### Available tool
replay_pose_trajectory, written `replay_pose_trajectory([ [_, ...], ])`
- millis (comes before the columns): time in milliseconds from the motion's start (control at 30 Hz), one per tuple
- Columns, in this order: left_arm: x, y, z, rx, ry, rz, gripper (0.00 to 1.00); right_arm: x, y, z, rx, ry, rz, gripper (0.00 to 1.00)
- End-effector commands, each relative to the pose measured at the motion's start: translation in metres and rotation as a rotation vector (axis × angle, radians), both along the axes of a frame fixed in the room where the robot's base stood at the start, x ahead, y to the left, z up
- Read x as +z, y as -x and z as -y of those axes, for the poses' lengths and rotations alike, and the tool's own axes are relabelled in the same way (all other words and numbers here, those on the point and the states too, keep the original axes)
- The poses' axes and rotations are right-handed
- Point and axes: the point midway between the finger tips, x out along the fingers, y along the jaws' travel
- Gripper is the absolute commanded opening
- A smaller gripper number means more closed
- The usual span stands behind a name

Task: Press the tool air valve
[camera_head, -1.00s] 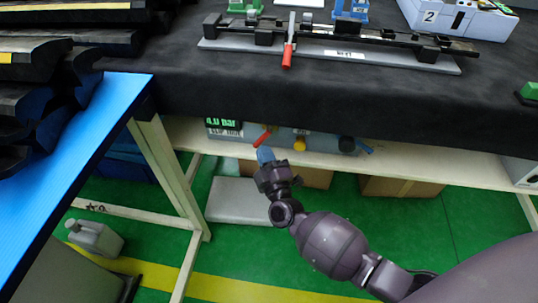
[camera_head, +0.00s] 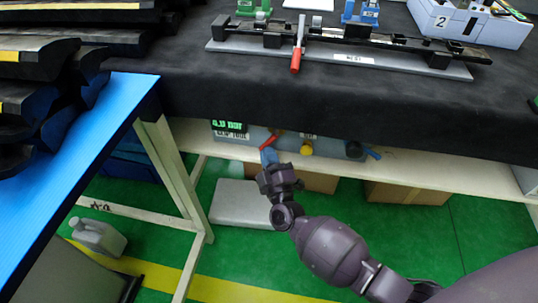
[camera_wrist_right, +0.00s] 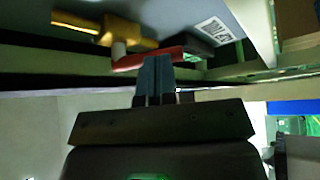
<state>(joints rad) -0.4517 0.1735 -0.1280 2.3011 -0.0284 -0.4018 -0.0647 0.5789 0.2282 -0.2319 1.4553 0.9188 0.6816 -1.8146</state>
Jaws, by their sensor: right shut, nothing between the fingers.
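The tool air valve shows as a red lever (camera_head: 271,141) on the grey air unit under the black-covered bench. In the right wrist view the red lever (camera_wrist_right: 147,59) lies across the picture just beyond my fingertips, near a white label that seems to read TOOL AIR (camera_wrist_right: 211,32). My right gripper (camera_head: 268,157) is shut and empty, its blue fingertips just below the lever. In the wrist view the shut fingers (camera_wrist_right: 157,75) overlap the lever; I cannot tell whether they touch it. My left gripper is not in view.
A green-lit display (camera_head: 228,125) sits left of the lever, and a yellow knob (camera_head: 306,148) and a blue lever (camera_head: 373,154) to its right. The bench edge (camera_head: 330,115) overhangs them. A pale shelf (camera_head: 430,171) runs below. A blue-topped table (camera_head: 75,160) stands at left.

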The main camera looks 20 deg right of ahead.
Motion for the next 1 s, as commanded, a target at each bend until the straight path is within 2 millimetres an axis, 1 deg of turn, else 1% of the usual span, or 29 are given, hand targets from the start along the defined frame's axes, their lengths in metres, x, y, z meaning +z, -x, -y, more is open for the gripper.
replay_pose_trajectory([
  [267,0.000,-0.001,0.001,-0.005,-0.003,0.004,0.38,0.000,-0.001,-0.002,-0.001,-0.039,0.027,0.00],
  [467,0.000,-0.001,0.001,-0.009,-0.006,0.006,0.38,0.001,-0.003,-0.006,-0.001,-0.103,0.068,0.00],
  [767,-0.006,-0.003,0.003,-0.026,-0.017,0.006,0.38,0.004,-0.009,-0.015,-0.003,-0.306,0.202,0.00],
  [1000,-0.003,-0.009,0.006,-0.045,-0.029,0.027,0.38,0.012,-0.014,-0.022,-0.002,-0.493,0.329,0.00],
])
